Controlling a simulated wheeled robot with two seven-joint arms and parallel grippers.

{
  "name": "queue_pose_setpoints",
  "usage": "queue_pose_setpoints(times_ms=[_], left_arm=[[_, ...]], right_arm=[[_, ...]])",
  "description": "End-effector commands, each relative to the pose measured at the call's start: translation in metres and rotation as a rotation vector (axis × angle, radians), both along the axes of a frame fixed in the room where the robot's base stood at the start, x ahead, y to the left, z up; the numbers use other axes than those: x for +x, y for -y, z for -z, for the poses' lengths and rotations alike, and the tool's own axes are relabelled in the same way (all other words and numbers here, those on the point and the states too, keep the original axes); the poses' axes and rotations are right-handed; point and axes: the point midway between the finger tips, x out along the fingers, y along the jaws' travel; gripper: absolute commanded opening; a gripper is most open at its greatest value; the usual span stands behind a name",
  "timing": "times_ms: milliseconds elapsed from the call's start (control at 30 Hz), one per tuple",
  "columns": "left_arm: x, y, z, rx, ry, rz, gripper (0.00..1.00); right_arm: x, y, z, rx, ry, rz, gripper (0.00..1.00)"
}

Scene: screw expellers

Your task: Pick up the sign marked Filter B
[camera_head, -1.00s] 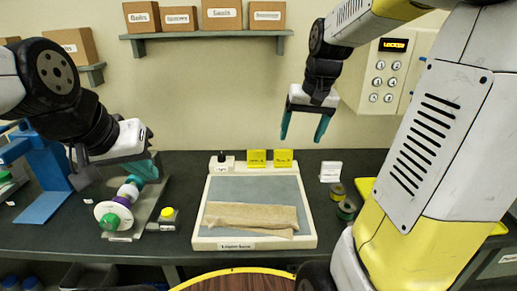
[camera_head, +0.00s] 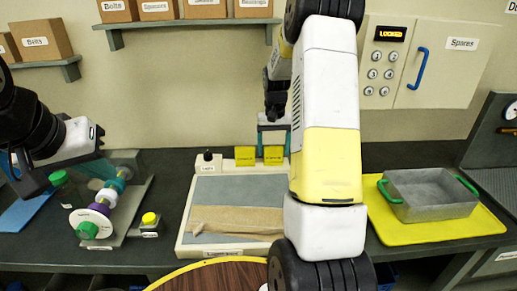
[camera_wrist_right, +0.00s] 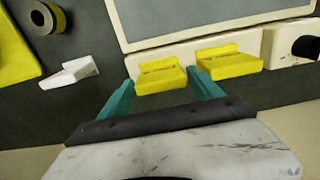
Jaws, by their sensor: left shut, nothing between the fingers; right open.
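Two small yellow signs stand side by side on the back edge of the white-framed tray (camera_head: 184,222). The left sign (camera_head: 245,156) and the right sign (camera_head: 273,154) carry lettering too small to read surely. My right gripper (camera_head: 273,140) is open over the right sign. In the right wrist view, seen from behind, the fingers of my right gripper (camera_wrist_right: 164,92) lie on either side of one yellow sign (camera_wrist_right: 160,77); the other sign (camera_wrist_right: 230,61) is outside them. Contact cannot be told. My left gripper (camera_head: 98,168) is shut and empty by the screw expeller (camera_head: 103,200).
A tan cloth (camera_head: 235,220) lies on the tray. A black knob (camera_head: 208,156) stands at its back left corner. A white sign (camera_wrist_right: 68,73) and a spool (camera_wrist_right: 45,17) are near the right gripper. A metal bin (camera_head: 430,195) sits on a yellow mat at right.

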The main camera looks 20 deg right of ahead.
Motion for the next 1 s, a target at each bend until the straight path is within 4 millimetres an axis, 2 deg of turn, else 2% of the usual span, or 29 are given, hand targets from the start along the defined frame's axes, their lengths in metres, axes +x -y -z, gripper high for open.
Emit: queue_pose_setpoints(times_ms=[100, 200, 467, 733, 1000], left_arm=[[0.0, 0.0, 0.0, 0.0, 0.0, 0.0, 0.0], [0.0, 0.0, 0.0, 0.0, 0.0, 0.0, 0.0], [0.0, 0.0, 0.0, 0.0, 0.0, 0.0, 0.0], [0.0, 0.0, 0.0, 0.0, 0.0, 0.0, 0.0], [0.0, 0.0, 0.0, 0.0, 0.0, 0.0, 0.0]], right_arm=[[0.0, -0.001, 0.019, 0.001, -0.003, 0.0, 0.75], [0.0, -0.001, 0.028, 0.0, -0.001, 0.0, 0.75], [0.0, -0.001, 0.031, 0.0, 0.001, 0.0, 0.75], [0.0, -0.001, 0.031, 0.0, 0.001, 0.0, 0.25], [0.0, -0.001, 0.03, 0.0, 0.001, 0.0, 0.25]])
